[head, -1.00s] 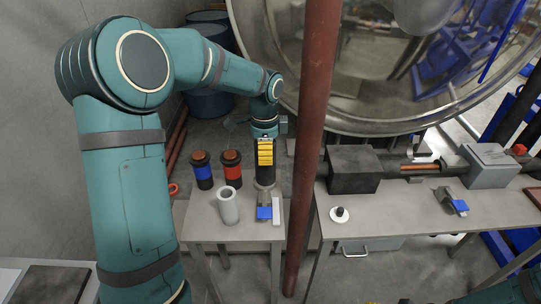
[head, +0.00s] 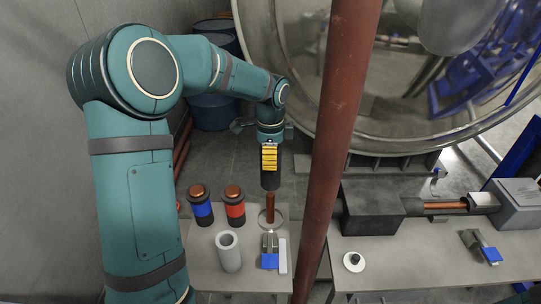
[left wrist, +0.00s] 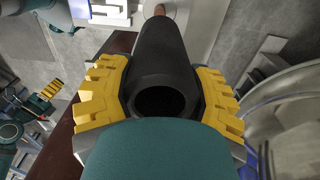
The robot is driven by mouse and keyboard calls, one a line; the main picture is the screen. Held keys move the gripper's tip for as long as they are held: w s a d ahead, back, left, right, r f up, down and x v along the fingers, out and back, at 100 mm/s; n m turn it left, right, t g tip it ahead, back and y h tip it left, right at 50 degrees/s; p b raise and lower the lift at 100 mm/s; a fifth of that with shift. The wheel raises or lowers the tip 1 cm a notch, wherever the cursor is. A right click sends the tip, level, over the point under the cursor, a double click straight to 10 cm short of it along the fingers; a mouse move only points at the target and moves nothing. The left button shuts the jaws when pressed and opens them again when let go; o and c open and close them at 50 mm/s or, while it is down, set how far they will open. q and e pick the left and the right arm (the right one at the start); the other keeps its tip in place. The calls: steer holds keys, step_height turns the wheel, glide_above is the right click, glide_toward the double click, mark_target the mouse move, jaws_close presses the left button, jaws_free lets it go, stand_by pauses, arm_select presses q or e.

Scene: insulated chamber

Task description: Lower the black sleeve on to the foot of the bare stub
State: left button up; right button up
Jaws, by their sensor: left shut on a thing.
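My left gripper (head: 269,157) has yellow ridged fingers and is shut on the black sleeve (head: 270,180). The sleeve hangs about upright, with its lower end above the bare stub (head: 270,205) in the head view, apart from it as far as I can tell. The stub is a short copper-brown rod standing on the small table, with a pale ring around its foot. In the left wrist view the sleeve (left wrist: 164,55) lies between both fingers, its hollow near end facing the camera. A copper tip shows past its far end.
Blue-banded (head: 200,208) and red-banded (head: 234,207) black cylinders and a grey hollow cylinder (head: 229,252) stand left of the stub. A blue-and-grey clamp (head: 270,252) lies in front. A red-brown post (head: 341,140) rises close on the right.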

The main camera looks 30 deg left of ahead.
arm_select(q)
steer(key=f+b, duration=0.1)
steer(key=f, duration=0.1)
steer(key=b, duration=0.4)
glide_above(270, 195)
steer(key=shift+w+f, duration=0.1)
steer(key=shift+f, duration=2.1)
step_height(270, 195, down, 5)
steer(key=b, duration=0.4)
steer(key=shift+f, duration=0.2)
steer(key=shift+f+b, duration=0.9)
steer(key=shift+f, duration=0.2)
steer(key=shift+f+b, duration=1.05)
steer(key=shift+f, duration=1)
arm_select(e)
step_height(270, 195, down, 14)
steer(key=s, duration=0.1)
steer(key=shift+s+a+g, duration=0.25)
steer(key=shift+s+g, duration=0.05)
steer(key=shift+s, duration=0.1)
arm_select(q)
steer(key=shift+f, duration=0.25)
arm_select(e)
steer(key=shift+r, duration=0.15)
